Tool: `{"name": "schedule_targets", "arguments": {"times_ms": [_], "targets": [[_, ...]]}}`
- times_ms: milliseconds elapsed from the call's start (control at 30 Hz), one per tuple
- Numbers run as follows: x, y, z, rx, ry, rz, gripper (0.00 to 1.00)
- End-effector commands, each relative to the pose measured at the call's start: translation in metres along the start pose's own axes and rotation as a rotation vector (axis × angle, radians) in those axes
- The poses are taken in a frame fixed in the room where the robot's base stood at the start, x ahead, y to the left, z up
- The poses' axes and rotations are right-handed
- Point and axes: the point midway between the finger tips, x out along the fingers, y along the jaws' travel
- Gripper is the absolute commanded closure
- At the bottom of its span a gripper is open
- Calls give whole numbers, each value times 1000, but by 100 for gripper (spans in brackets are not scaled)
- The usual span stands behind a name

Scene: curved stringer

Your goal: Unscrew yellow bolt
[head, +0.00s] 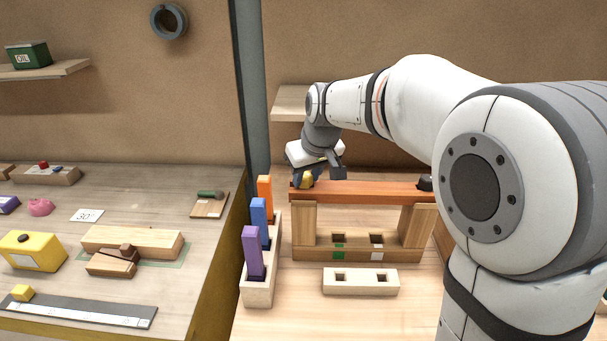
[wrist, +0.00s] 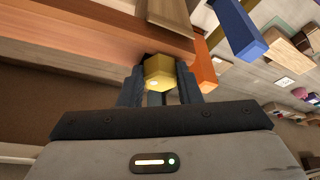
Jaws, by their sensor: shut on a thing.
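The yellow bolt (head: 306,179) sits at the left end of the orange-brown wooden beam (head: 365,192) in the head view. In the wrist view the bolt's yellow hex head (wrist: 159,74) lies between my two dark fingers, against the beam (wrist: 100,35). My gripper (head: 318,174) is shut on the bolt head, at the beam's left end. It also shows in the wrist view (wrist: 160,92). The bolt's shank is hidden. A black bolt (head: 425,183) sits at the beam's right end, partly behind my arm.
The beam rests on a wooden frame (head: 305,230). Left of it, a wooden rack (head: 259,290) holds orange, blue and purple blocks. A pale block with two square holes (head: 360,281) lies in front. A second workbench (head: 190,270) with several objects stands at left.

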Motion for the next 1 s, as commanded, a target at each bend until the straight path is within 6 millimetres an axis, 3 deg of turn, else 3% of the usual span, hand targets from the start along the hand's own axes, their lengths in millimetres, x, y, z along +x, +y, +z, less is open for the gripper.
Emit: {"name": "schedule_targets", "arguments": {"times_ms": [233,467,1000], "targets": [[0,0,0,1,0,0,97],[0,3,0,-81,0,-35,97],[-2,9,-4,-594,2,-246,97]]}}
